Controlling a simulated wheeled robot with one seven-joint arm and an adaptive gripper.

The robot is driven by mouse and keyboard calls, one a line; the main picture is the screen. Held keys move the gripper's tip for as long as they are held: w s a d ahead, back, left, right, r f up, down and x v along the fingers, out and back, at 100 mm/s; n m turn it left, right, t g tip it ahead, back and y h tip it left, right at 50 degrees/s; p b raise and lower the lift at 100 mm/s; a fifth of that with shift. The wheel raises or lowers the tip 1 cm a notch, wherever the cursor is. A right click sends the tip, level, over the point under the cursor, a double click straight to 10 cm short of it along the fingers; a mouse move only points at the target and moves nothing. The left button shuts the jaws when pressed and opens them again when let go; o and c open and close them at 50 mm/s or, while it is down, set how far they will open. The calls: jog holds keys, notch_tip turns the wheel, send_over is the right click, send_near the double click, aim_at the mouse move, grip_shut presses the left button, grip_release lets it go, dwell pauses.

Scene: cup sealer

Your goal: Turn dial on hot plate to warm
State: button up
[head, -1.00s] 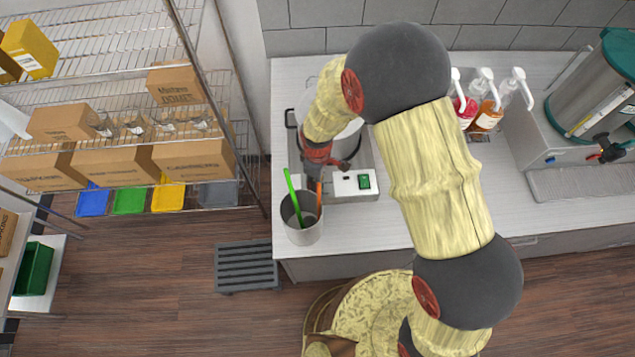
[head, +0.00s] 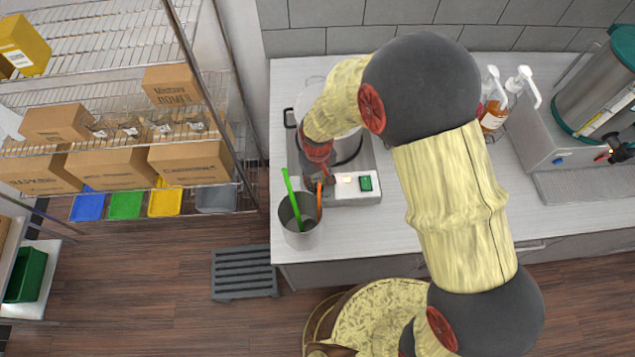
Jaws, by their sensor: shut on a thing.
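The hot plate (head: 360,198) stands on the white counter, its front panel facing the front edge. A green switch (head: 366,183) and a small lit, pale spot (head: 347,180) show on the panel. A pot (head: 347,148) with dark handles sits on the plate, partly behind my arm. My gripper (head: 326,184) points down at the left end of the panel, beside the metal cup. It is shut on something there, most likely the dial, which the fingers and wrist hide. The dial's setting cannot be seen.
A metal cup (head: 301,236) with a green and an orange utensil stands just in front of the gripper, very close to it. Pump bottles (head: 493,118) and a large dispenser (head: 596,90) stand at the right. Bare counter (head: 410,215) lies right of the plate.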

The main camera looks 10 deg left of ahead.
jog(key=shift+r, duration=0.1)
dwell(0.3)
jog(key=o, duration=1.2)
jog(key=shift+c, duration=0.2)
notch_tip(320, 180, up, 12)
dwell(0.3)
